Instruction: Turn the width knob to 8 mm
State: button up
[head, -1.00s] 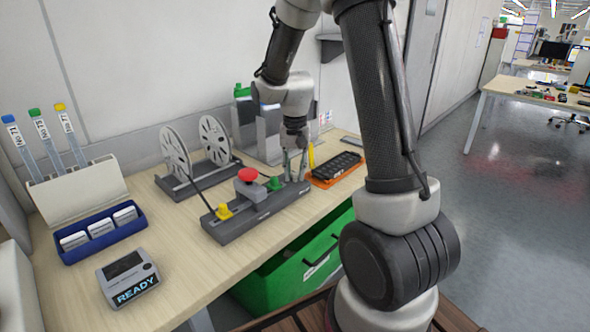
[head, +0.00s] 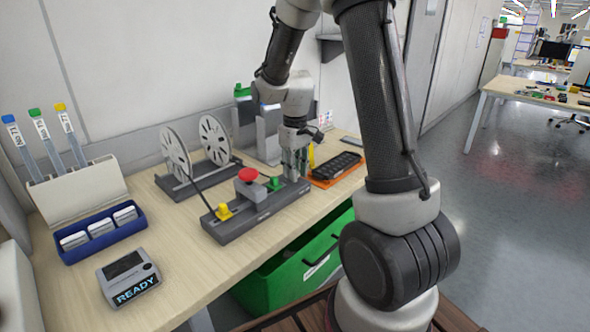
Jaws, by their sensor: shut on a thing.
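The dark grey feeder base (head: 232,231) lies on the bench. It carries a yellow part (head: 224,212) at its near left end, a red mushroom button (head: 249,175) on a grey block, and a green part (head: 274,184). My gripper (head: 295,176) points down at the far right end of the base, just beyond the green part. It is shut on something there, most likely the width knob. The fingers hide that thing, and no scale or mm reading can be made out.
Two white reels (head: 215,140) stand behind the base. An orange tray (head: 327,182) with a black insert lies right of my gripper. A display reading READY (head: 135,293) and a blue box (head: 101,250) are at left. A green crate (head: 283,271) stands below the bench edge.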

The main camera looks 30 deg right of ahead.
jog(key=shift+n, duration=0.4)
jog(key=o, duration=1.1)
jog(key=shift+c, duration=0.2)
jog(key=shift+r, duration=0.1)
notch_tip(320, 180, up, 12)
